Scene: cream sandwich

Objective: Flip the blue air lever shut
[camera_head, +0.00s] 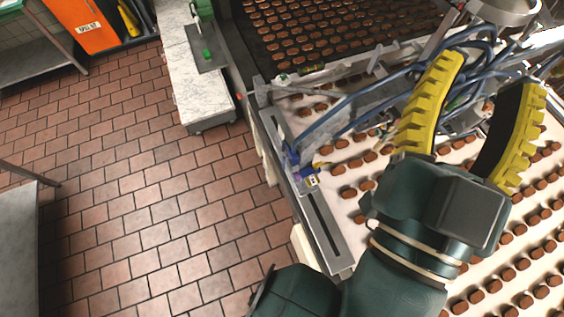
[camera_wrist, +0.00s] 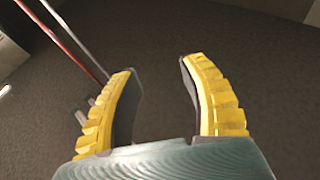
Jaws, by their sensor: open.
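A small blue fitting (camera_head: 292,157) that looks like the blue air lever sits on the left metal rail of the conveyor in the head view. A blue hose rises from it, and a small yellow part (camera_head: 320,165) is beside it. The fitting is too small to tell how its handle is turned. My gripper (camera_head: 498,70) is open and empty, well to the right of the fitting and above the belt. In the wrist view my gripper (camera_wrist: 160,65) shows its two yellow fingers spread apart with nothing between them. The lever is not recognisable in the wrist view.
The pale belt (camera_head: 347,205) carries rows of brown sandwich pieces. Blue hoses (camera_head: 352,125) and metal bars cross above it. A metal bowl (camera_head: 503,10) is at the upper right. A marble-topped table (camera_head: 190,85) stands left of the conveyor. The tiled floor (camera_head: 150,190) is clear.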

